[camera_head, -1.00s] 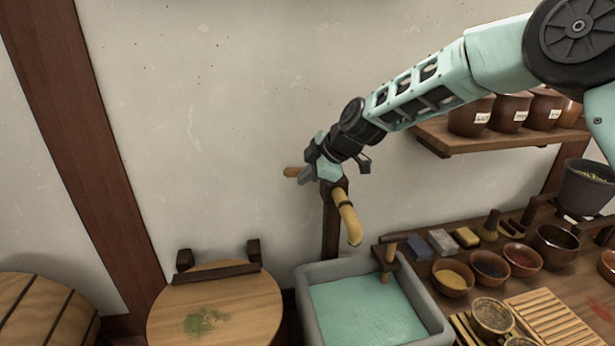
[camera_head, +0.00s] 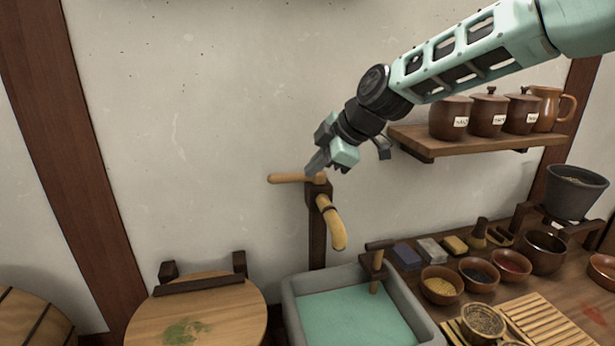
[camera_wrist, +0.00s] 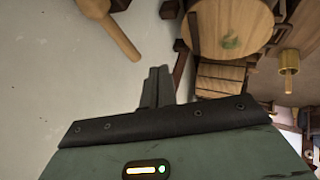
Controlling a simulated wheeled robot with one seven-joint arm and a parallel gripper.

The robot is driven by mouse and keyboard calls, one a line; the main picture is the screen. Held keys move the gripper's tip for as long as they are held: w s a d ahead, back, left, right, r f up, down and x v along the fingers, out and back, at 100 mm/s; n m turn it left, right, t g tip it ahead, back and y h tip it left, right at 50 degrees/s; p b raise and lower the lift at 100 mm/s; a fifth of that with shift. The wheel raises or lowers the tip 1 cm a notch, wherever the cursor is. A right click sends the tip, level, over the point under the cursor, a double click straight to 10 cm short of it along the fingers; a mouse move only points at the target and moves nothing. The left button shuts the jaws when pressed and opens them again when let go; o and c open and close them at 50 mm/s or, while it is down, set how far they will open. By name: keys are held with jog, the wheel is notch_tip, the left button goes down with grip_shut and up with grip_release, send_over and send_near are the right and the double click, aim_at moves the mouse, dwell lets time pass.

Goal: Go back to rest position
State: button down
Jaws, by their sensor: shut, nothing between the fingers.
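My gripper (camera_head: 316,163) is shut and empty in the head view, at the end of my arm. Its tips are just above the wooden tap handle (camera_head: 288,178) on the dark post in front of the wall; whether they touch cannot be told from this view. In the wrist view my gripper (camera_wrist: 159,72) shows its two fingers together with nothing between them. A wooden tap part (camera_wrist: 122,38) lies ahead to the upper left there, apart from the fingertips. The curved wooden spout (camera_head: 332,224) hangs below the handle over the basin.
Below are a stone basin (camera_head: 287,310) of green water and a round wooden lid (camera_head: 225,305) with green powder. A wall shelf (camera_head: 480,135) with lidded jars is close right of my wrist. Bowls and a grey pot (camera_head: 577,192) crowd the right counter. The left wall is clear.

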jog(key=s+d+f+m+g+h, duration=0.1)
jog(key=s+d+f+m+h, duration=0.15)
jog(key=s, duration=0.85)
jog(key=s+d+f+m+g+h, duration=0.1)
jog(key=s+f+m+g, duration=0.15)
jog(key=s, duration=0.75)
jog(key=s+d+f+m+h, duration=0.1)
jog(key=s+d+m, duration=0.3)
jog(key=s, duration=0.4)
jog(key=s+d+f+m+h, duration=0.2)
jog(key=s+d+f+m, duration=0.1)
jog(key=s+d, duration=0.4)
jog(key=shift+s+m, duration=0.6)
jog(key=shift+s, duration=0.25)
jog(key=shift+g, duration=0.25)
